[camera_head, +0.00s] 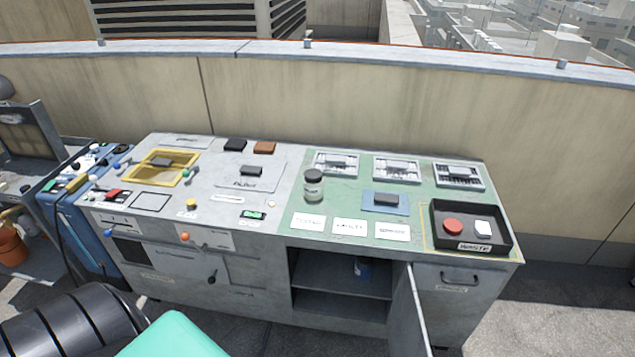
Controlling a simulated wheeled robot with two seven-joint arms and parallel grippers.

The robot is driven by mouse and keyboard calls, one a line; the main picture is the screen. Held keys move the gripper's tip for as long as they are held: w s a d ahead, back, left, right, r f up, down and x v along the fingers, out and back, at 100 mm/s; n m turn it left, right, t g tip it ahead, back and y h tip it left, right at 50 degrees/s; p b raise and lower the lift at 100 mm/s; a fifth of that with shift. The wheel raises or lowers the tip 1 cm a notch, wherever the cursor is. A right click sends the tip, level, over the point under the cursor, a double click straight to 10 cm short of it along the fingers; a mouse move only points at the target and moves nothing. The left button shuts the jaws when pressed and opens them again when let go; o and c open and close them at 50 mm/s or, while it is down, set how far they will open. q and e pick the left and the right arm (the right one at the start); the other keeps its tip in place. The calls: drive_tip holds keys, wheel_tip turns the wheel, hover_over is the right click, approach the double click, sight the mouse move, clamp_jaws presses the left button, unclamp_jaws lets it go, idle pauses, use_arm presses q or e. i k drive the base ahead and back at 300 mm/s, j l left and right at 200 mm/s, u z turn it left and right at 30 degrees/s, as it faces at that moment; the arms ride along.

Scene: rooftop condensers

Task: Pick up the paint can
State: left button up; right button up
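A grey jar-like container with a dark lid (313,187) stands upright on the bench top above the cabinet. Neither of my grippers shows in the view.
The cabinet door (416,310) is swung open toward me. A black tray (470,229) with a red round item sits at the bench's right end. The bench (232,178) carries panels, knobs and labels. An orange bucket (11,246) stands far left. A wall runs behind.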

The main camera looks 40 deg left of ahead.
sight(312, 179)
drive_tip(key=i+j+u, duration=0.1)
drive_tip(key=j, duration=0.3)
drive_tip(key=i+j, duration=0.3)
drive_tip(key=i+j+u, duration=0.15)
drive_tip(key=j, duration=0.3)
drive_tip(key=i+j, duration=0.25)
drive_tip(key=j+u, duration=0.05)
drive_tip(key=j, duration=0.05)
